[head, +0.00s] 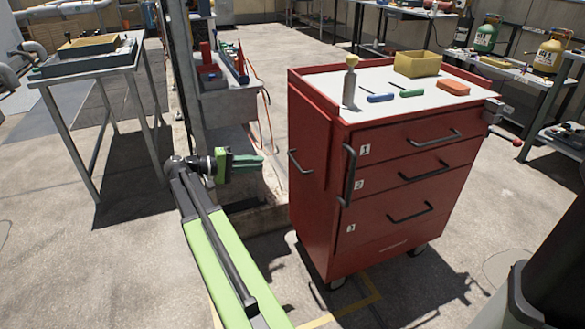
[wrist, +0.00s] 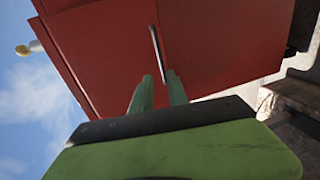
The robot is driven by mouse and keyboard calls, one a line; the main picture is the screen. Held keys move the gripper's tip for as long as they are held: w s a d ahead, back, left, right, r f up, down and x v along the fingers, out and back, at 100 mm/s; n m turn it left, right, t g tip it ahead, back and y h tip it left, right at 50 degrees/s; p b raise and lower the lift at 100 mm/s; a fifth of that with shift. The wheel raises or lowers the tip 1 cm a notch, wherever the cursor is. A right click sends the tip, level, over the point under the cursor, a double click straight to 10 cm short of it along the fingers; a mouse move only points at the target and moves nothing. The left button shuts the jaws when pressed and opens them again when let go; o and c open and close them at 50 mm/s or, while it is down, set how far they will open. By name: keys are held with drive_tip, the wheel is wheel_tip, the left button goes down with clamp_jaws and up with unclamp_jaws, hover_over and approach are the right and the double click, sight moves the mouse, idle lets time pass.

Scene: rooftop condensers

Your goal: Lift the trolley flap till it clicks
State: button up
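The red trolley (head: 385,230) stands right of centre in the head view. Its flap (head: 309,130) hangs down flat against the left side and carries a dark bar handle (head: 298,162). In the wrist view the flap (wrist: 215,40) fills the upper part, with the handle (wrist: 156,50) just ahead of my fingertips. My gripper (head: 262,161) points at the handle from the left, a short gap away in the head view. In the wrist view my gripper (wrist: 158,76) shows its two green fingers apart, with nothing held. Whether a fingertip touches the handle I cannot tell.
On the trolley top stand a bottle (head: 350,85), a yellow bin (head: 417,63), screwdrivers (head: 411,93) and an orange block (head: 453,88). A metal table (head: 95,70) is at left.

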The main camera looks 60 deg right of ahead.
sight(294, 161)
drive_tip(key=b+x, duration=0.2)
drive_tip(key=x, duration=1.2)
drive_tip(key=shift+s+f, duration=0.1)
drive_tip(key=shift+c, duration=0.4)
clamp_jaws()
